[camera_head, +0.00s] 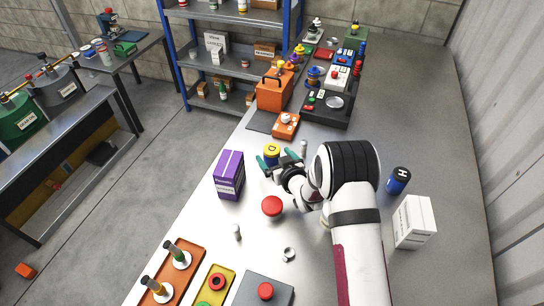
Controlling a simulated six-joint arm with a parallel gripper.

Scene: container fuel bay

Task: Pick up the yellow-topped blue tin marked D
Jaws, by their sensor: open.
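The blue tin marked D (271,150) stands upright on the grey bench, its yellow top with the letter D facing up. My gripper (278,160) is right at it, with its dark green fingers spread and one finger to each side of the tin. The tin's lower part is partly hidden by my gripper. I cannot tell whether the fingers touch it.
A purple box (229,175) stands close on the left. A red-topped tin (272,207) stands in front, and a blue tin marked H (398,180) and a white box (414,222) are to the right. An orange toolbox (274,92) stands behind.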

